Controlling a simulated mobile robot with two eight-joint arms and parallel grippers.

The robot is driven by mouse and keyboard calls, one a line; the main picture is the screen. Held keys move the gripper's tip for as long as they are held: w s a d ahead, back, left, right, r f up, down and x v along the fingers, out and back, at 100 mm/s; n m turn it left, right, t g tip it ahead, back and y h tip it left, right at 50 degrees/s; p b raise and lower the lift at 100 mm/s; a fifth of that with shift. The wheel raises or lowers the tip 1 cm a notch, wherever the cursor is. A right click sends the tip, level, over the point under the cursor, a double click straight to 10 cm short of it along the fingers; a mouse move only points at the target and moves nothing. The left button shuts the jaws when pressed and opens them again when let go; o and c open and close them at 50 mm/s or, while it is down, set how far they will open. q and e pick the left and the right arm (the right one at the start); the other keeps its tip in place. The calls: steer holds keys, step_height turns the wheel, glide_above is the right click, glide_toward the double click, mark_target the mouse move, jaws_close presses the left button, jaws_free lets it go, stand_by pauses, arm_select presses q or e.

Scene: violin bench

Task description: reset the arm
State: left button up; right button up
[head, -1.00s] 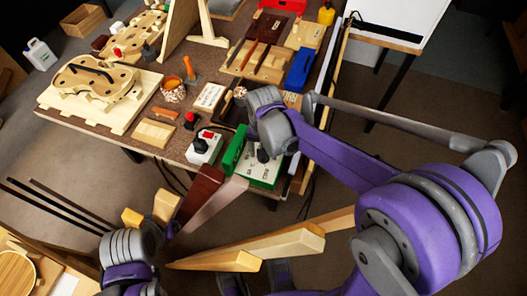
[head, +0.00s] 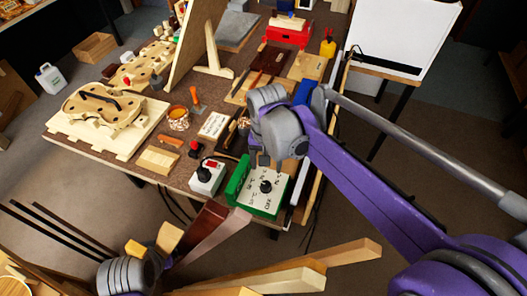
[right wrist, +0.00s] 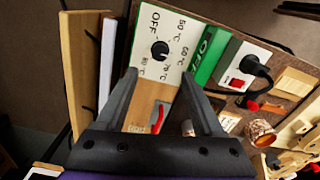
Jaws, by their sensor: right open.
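My right gripper (head: 265,158) is open and empty above the right front of the bench (head: 75,155). Its two dark fingers also show spread apart in the right wrist view (right wrist: 160,76), with nothing between the tips. A white-topped, green-sided dial box (head: 262,203) with a black knob lies just in front of it in the head view. The knob (right wrist: 160,50) appears beyond the fingertips in the right wrist view.
A white switch box (head: 207,178) with a black plug sits left of the dial box. A violin body (head: 100,108) rests at the bench's left. A jar (head: 178,118), wooden blocks and tools crowd the middle.

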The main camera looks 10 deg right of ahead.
steer(key=s+d+n+t+p, duration=0.2)
steer(key=s+d, duration=0.1)
steer(key=s, duration=0.4)
steer(key=s+d+n+t+p, duration=0.2)
steer(key=s+d+t, duration=0.1)
steer(key=s, duration=0.4)
steer(key=shift+s+d+f+n, duration=0.15)
steer(key=shift+d+f+n, duration=0.05)
steer(key=shift+d+n, duration=0.1)
stand_by(1.2)
